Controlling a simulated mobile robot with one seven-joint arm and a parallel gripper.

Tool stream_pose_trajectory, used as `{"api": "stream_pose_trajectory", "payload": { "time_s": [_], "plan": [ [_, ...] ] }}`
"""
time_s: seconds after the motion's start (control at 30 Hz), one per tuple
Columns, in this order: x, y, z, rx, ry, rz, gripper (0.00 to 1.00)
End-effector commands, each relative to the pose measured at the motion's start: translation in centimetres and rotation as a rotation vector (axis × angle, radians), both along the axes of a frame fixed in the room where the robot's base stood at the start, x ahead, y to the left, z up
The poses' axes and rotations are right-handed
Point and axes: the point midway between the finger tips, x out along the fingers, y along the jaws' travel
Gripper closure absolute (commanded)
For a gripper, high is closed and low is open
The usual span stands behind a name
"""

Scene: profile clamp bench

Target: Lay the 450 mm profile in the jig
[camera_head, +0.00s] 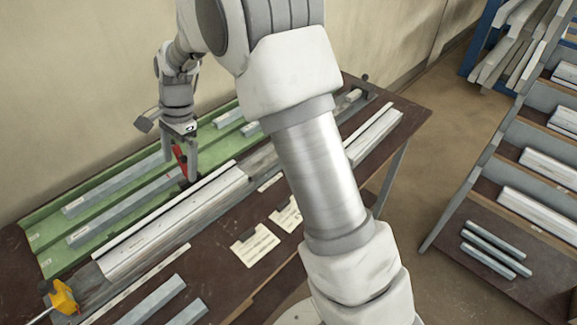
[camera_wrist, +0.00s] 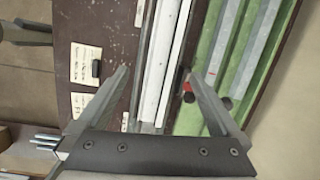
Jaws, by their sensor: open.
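A long pale profile (camera_head: 172,218) lies lengthwise in the jig (camera_head: 105,292) on the bench. It also shows as a white strip in the wrist view (camera_wrist: 163,60). I cannot read its length. Another pale piece (camera_head: 375,135) lies along the right end of the jig line. My gripper (camera_head: 185,165) is above the back edge of the jig, near the middle. In the wrist view its fingers (camera_wrist: 157,74) are spread wide, with nothing between their tips; the profile lies below. A red-handled clamp (camera_wrist: 188,87) sits beside the profile, near one finger. My arm hides part of the jig.
A green tray (camera_head: 45,235) at the back holds several grey profiles (camera_head: 118,187). A yellow clamp (camera_head: 63,297) stands at the jig's left end. Loose grey bars (camera_head: 150,303) and label cards (camera_head: 254,245) lie in front. A rack (camera_head: 480,160) with profiles stands right, across open floor.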

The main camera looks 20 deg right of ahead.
Motion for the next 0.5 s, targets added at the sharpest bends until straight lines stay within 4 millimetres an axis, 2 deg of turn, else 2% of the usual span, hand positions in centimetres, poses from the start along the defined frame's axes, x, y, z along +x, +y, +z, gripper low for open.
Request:
{"api": "stream_pose_trajectory", "payload": {
  "time_s": [0.03,0.2,0.5],
  "plan": [
    [-0.6,-1.1,2.1,-0.005,-0.040,0.036,0.00],
    [-3.5,-4.7,7.4,-0.038,-0.161,0.185,0.00],
    [-10.4,-10.7,14.0,-0.130,-0.349,0.440,0.00]
  ]
}}
